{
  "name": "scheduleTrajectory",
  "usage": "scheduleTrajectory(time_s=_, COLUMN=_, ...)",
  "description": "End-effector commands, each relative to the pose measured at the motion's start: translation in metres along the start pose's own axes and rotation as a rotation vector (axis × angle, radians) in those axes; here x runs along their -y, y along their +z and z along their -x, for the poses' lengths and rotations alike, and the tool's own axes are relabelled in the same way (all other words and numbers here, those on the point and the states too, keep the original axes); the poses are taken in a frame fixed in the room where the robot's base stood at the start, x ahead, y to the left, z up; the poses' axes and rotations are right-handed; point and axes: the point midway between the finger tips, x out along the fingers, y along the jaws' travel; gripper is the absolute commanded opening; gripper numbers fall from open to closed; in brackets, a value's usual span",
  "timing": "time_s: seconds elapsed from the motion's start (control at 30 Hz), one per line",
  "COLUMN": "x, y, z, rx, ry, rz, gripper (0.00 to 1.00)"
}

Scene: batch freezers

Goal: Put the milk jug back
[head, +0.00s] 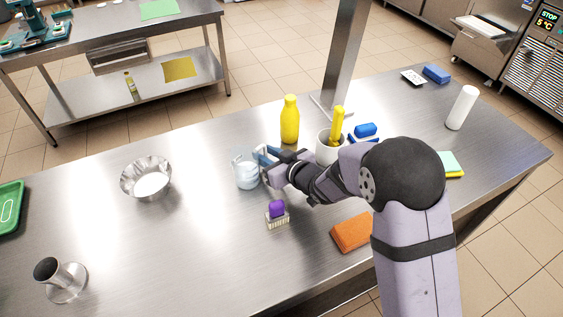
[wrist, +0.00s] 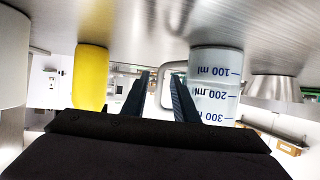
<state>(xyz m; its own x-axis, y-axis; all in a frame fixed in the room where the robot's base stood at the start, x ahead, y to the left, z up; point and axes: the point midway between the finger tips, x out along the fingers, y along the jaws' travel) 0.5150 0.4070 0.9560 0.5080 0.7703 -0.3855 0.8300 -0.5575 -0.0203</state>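The milk jug (head: 246,173) is a small clear measuring jug standing upright on the steel table. In the wrist view, which looks upside down, the jug (wrist: 215,85) shows blue marks from 100 to 300 ml. My gripper (head: 265,158) is at the jug's right side in the head view. In the wrist view my gripper (wrist: 161,88) has its two dark fingers apart, with the jug's pale handle (wrist: 168,88) showing between them. I cannot tell whether either finger touches the handle. How much milk is inside is unclear.
A yellow bottle (head: 290,120) and a white pot (head: 328,148) with a yellow tool stand close behind my gripper. A purple-handled brush (head: 277,214) lies in front. The table between bowl and jug is clear.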

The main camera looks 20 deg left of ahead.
Motion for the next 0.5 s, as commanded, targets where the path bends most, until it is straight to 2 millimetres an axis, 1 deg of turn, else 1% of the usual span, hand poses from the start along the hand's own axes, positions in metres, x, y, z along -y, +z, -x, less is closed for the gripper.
scheduleTrajectory(time_s=0.17, x=-0.001, y=0.001, z=0.024, rx=-0.001, ry=0.001, rz=0.0, gripper=0.27)
scheduleTrajectory(time_s=0.5, x=-0.001, y=0.001, z=0.08, rx=-0.002, ry=0.002, rz=0.0, gripper=0.27)
